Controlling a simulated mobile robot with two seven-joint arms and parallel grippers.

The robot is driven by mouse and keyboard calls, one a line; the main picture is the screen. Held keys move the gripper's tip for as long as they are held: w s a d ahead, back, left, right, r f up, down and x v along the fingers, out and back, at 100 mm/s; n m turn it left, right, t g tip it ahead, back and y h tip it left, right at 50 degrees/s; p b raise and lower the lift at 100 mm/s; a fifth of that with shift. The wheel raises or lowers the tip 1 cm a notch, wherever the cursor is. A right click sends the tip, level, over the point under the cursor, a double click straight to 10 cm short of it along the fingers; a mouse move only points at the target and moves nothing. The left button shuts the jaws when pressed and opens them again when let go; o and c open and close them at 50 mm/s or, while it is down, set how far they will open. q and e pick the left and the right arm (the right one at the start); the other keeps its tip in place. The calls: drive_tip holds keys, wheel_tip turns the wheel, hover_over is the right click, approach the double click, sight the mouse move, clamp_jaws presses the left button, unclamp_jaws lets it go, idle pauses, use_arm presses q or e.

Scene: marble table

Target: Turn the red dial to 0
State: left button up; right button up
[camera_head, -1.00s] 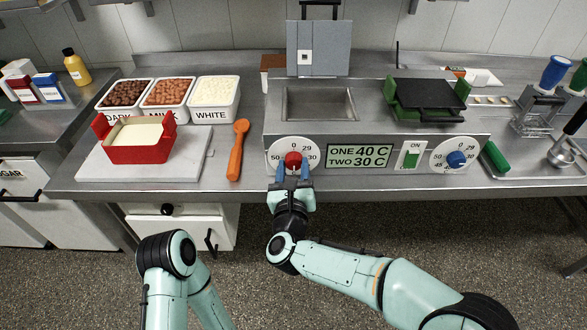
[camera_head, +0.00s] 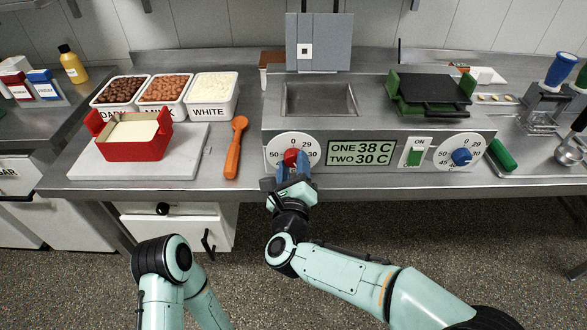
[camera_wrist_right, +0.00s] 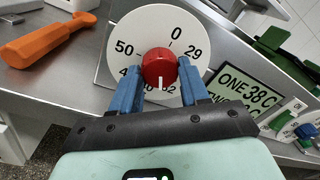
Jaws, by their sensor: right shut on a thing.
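The red dial (camera_head: 291,157) sits on a white numbered disc at the left of the grey machine front. It also shows in the right wrist view (camera_wrist_right: 158,63), where its white mark points down, away from the 0 at the top. My right gripper (camera_head: 292,169) is shut on the red dial, with one blue finger on each side of it. The green display (camera_head: 360,153) beside the dial reads ONE 38 C and TWO 30 C. Part of my left arm shows at the lower left, but its gripper is out of view.
A blue dial (camera_head: 461,156) and a green switch (camera_head: 415,157) are farther right on the same front. An orange spatula (camera_head: 235,150) lies left of the machine. A red mould (camera_head: 133,148) stands on a marble slab. Tubs of chocolate stand behind it.

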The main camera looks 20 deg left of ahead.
drive_tip(key=n, duration=0.6)
drive_tip(key=shift+n, duration=0.4)
drive_tip(key=n, duration=0.3)
drive_tip(key=shift+n+y, duration=0.4)
drive_tip(key=n+p, duration=0.1)
drive_tip(key=n, duration=0.2)
drive_tip(key=shift+r+n, duration=0.1)
drive_tip(key=shift+n, duration=0.3)
drive_tip(key=n+p, duration=0.2)
drive_tip(key=n, duration=0.3)
drive_tip(key=shift+n+y, duration=0.4)
drive_tip(key=n+p, duration=0.2)
drive_tip(key=n, duration=0.3)
drive_tip(key=shift+n+g, duration=0.3)
use_arm(q)
drive_tip(key=s+d+r+g+h+p, duration=0.1)
drive_tip(key=s+d+r+g+p, duration=0.1)
drive_tip(key=s+r, duration=0.6)
drive_tip(key=shift+s+d+r+m+g+p, duration=0.2)
drive_tip(key=shift+d+m+g+p, duration=0.15)
drive_tip(key=shift+d+p, duration=0.3)
use_arm(e)
drive_tip(key=n, duration=0.5)
drive_tip(key=shift+d+n, duration=0.1)
drive_tip(key=shift+n, duration=0.3)
use_arm(q)
drive_tip(key=shift+d, duration=0.1)
